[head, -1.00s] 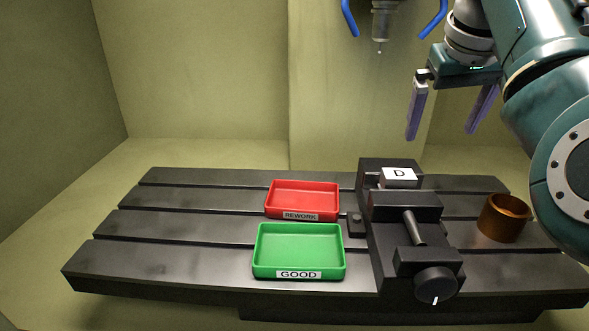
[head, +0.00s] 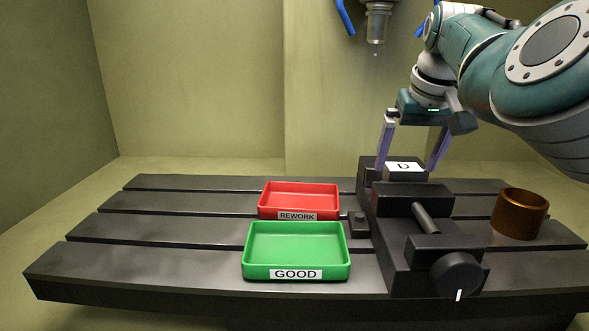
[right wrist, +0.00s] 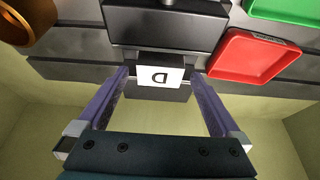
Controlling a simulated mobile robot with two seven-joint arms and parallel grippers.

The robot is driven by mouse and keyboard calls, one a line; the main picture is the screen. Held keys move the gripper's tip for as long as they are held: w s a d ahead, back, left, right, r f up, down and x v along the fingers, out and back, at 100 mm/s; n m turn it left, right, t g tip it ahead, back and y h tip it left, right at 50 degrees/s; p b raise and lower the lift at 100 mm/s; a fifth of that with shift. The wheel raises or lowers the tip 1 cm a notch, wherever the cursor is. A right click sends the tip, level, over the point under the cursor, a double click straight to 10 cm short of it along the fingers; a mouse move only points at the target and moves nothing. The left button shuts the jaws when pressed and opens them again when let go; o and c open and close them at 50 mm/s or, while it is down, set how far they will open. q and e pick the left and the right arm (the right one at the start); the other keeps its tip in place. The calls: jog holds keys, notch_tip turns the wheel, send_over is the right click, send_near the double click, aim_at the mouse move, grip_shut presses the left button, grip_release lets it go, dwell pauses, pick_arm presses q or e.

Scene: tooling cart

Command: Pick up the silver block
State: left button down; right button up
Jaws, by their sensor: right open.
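My right gripper (head: 409,170) is open, pointing down, with one purple finger on each side of the block in the head view. I cannot tell whether the fingertips are level with the block. The lower part of the block is hidden by the vise. My left gripper is not in view.
A red tray labelled REWORK (head: 299,198) and a green tray labelled GOOD (head: 297,250) stand left of the vise. A copper-coloured cup (head: 519,214) stands to the right. The slotted table (head: 150,240) is clear at the left. A spindle (head: 377,22) hangs above.

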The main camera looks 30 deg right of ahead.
jog(key=shift+b+x, duration=0.3)
jog(key=shift+x, duration=0.9)
jog(key=shift+c, duration=0.2)
jog(key=c, duration=1.5)
